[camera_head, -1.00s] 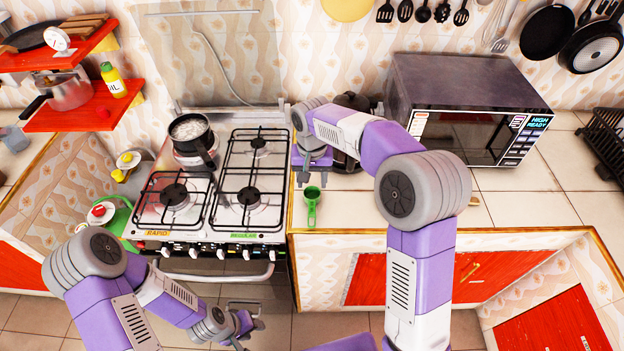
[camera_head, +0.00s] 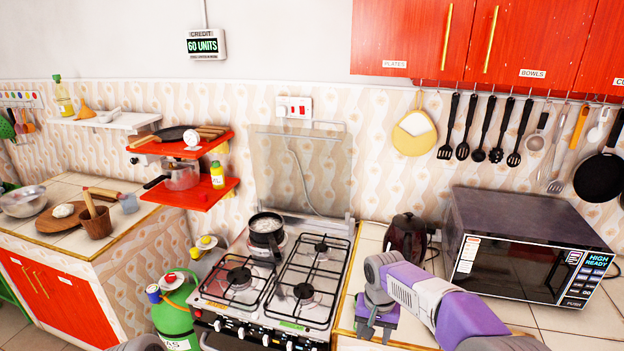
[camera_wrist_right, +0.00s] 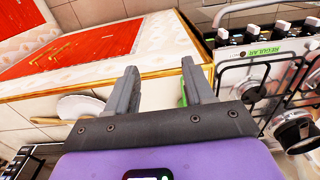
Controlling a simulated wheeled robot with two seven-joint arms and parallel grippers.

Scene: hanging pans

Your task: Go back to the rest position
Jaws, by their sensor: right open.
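My right gripper (camera_head: 376,328) is over the counter just right of the stove. In the right wrist view my right gripper (camera_wrist_right: 160,72) has its two fingers apart with nothing between them. A small piece of a green item (camera_wrist_right: 183,97) shows beside one finger, mostly hidden. My left gripper is out of view; only a grey piece, apparently of my left arm, shows at the bottom edge of the head view.
The stove (camera_head: 313,255) carries a black pot (camera_head: 266,229) on its back left burner. A dark kettle (camera_head: 406,236) and microwave (camera_head: 520,250) stand behind and right of my right arm. Utensils and a black pan (camera_head: 598,178) hang on the wall. A green gas cylinder (camera_head: 178,312) stands left.

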